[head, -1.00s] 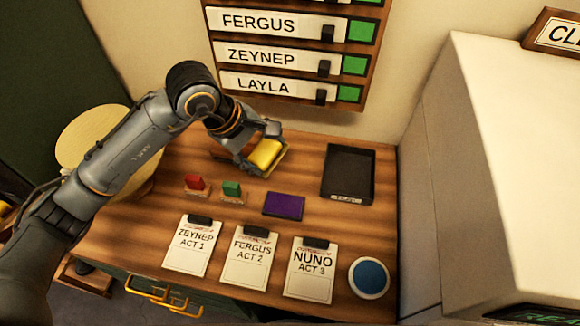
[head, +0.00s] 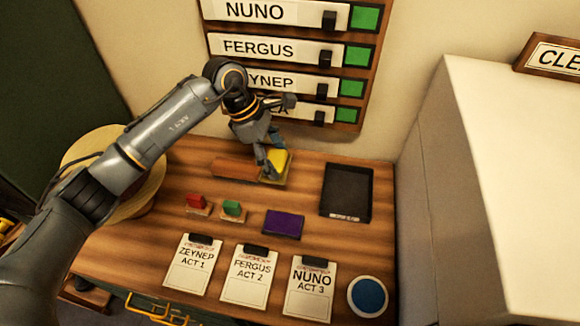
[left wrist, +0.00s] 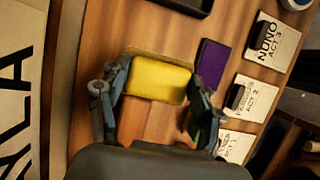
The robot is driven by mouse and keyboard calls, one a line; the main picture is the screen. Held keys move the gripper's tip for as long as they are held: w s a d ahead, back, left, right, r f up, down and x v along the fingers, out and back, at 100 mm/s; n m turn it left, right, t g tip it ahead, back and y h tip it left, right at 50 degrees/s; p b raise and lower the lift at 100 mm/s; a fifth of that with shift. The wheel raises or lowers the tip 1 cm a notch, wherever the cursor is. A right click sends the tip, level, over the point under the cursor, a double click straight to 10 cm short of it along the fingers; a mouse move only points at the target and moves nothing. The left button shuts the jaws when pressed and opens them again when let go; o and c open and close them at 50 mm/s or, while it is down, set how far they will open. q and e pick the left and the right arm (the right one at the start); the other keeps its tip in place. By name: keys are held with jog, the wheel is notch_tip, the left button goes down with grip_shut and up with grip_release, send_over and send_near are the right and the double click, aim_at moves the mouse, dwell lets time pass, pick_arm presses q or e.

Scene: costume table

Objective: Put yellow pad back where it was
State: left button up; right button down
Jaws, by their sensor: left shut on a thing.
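The yellow pad (head: 279,160), on a thin tan base, is near the back of the wooden table, beside a reddish-brown block. My left gripper (head: 268,168) comes down on it from above and behind. In the left wrist view the yellow pad (left wrist: 158,78) lies between the two fingers (left wrist: 155,98), which are shut on it. The fingers hide part of its edges. I cannot tell whether its base touches the table. My right gripper is not in view.
The reddish-brown block (head: 234,169) is left of the pad. A black tray (head: 345,188) stands right, a purple pad (head: 283,223) in front. Red (head: 197,202) and green (head: 232,209) stamps stand front left. The name board (head: 285,75) hangs close behind my gripper.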

aim_at(286, 161)
pick_arm(q)
jog(key=d+f, duration=0.2)
jog(key=d+f+p, duration=0.1)
jog(key=shift+w+f, duration=0.35)
jog(key=shift+f, duration=0.05)
notch_tip(286, 161, down, 3)
jog(key=shift+d+p, duration=0.15)
jog(key=shift+p, duration=0.8)
jog(key=shift+f, duration=0.25)
jog(key=o, duration=1)
jog(key=b+v, duration=0.2)
jog(key=v, duration=0.4)
jog(key=shift+w+r, duration=0.15)
jog(key=shift+r, duration=0.15)
jog(key=shift+a+r+b, duration=0.3)
jog(key=shift+r, duration=0.15)
